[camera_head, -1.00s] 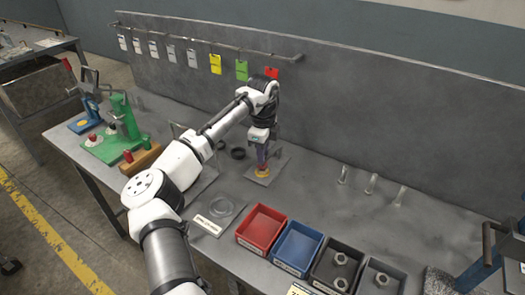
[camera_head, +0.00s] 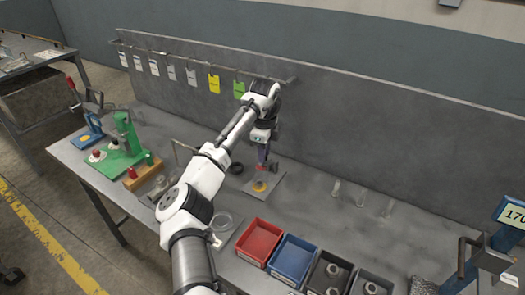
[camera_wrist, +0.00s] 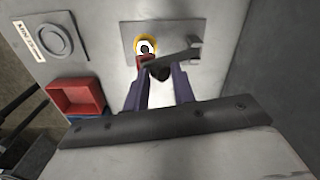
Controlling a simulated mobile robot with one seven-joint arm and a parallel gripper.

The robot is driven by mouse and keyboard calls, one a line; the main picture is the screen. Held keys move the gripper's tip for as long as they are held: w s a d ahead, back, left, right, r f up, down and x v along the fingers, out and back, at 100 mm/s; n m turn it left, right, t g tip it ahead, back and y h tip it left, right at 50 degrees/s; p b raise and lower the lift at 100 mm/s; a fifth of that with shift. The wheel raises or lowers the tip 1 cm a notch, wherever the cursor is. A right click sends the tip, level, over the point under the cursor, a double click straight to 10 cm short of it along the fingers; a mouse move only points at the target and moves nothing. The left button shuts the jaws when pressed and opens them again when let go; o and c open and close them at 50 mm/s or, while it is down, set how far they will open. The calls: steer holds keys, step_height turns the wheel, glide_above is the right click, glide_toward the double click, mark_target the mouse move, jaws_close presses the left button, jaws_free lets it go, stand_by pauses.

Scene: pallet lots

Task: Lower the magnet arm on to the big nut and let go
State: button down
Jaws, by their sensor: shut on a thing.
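My gripper (camera_wrist: 160,72) is shut on the magnet arm (camera_wrist: 178,54), a grey bar with a red part at one end, reaching from a small post on a grey plate (camera_wrist: 212,32). The fingers hide some of the bar. The yellow ring (camera_wrist: 137,44) lies on the plate with a pale, dark-centred round piece in it, perhaps the big nut; the red end partly covers its lower edge. In the head view my gripper (camera_head: 263,160) is above and slightly beyond the yellow ring (camera_head: 260,187), with a gap between. The nut is too small to tell there.
Red (camera_head: 258,243) and blue (camera_head: 292,256) bins stand at the front of the bench, beside dark bins holding nuts. A green press (camera_head: 126,140) stands at left. Grey hooks stand to the right. The back panel is close behind my gripper.

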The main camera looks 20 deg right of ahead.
steer(key=shift+d+f, duration=0.45)
steer(key=shift+f, duration=0.05)
steer(key=c, duration=1.6)
jaws_free()
steer(key=o, duration=0.3)
steer(key=shift+w+d+f, duration=0.2)
steer(key=shift+w+f, duration=0.05)
steer(key=shift+f, duration=0.1)
steer(key=shift+s+r, duration=0.1)
steer(key=shift+r, duration=0.2)
steer(key=shift+f, duration=0.1)
steer(key=shift+r, duration=0.5)
step_height(320, 180, up, 13)
steer(key=b, duration=0.1)
steer(key=shift+a, duration=0.3)
steer(key=shift+r, duration=0.1)
